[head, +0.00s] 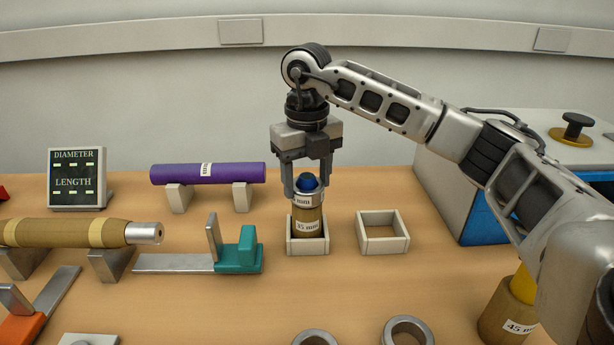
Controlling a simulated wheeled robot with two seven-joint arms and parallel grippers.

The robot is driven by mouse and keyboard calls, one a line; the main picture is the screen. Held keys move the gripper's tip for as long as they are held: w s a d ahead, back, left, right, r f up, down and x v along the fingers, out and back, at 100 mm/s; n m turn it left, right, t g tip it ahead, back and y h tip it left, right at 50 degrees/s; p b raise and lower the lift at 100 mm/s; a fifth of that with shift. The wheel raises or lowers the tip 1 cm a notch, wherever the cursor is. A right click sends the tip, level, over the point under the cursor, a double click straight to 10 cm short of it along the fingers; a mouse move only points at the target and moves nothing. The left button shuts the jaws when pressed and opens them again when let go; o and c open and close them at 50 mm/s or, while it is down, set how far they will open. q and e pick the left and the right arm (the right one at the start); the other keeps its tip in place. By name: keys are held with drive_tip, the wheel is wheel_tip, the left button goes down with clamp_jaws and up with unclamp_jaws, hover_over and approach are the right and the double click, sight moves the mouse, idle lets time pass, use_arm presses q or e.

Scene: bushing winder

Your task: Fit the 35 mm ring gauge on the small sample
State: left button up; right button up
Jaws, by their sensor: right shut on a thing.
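The small sample (308,216) is a tan cylinder with a blue top and a "35 mm" label. It stands upright in a square pale holder (308,248). A pale metallic ring gauge (305,200), its label partly hidden and ending in "mm", sits around the upper part of the sample, just below the blue top. My right gripper (308,186) points down from above, with its fingers shut on the ring gauge on either side. Whether the ring rests on anything is not clear. My left gripper is not in view.
An empty square holder (382,236) is just right. Two rings (407,332) (315,338) lie at the front edge. A 45 mm sample (506,312) stands front right. A teal-ended gauge (237,250), purple roll (207,173) and display (77,178) are left; a blue-grey machine (460,195) is right.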

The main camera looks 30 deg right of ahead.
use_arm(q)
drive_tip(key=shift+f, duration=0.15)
use_arm(e)
drive_tip(key=shift+f, duration=0.35)
drive_tip(key=o, duration=1.1)
drive_tip(key=shift+o, duration=0.2)
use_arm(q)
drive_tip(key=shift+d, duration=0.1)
use_arm(e)
drive_tip(key=shift+r, duration=0.1)
use_arm(q)
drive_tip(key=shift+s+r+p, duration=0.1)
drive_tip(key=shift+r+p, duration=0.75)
drive_tip(key=shift+p, duration=0.4)
use_arm(e)
wheel_tip(320, 180, up, 16)
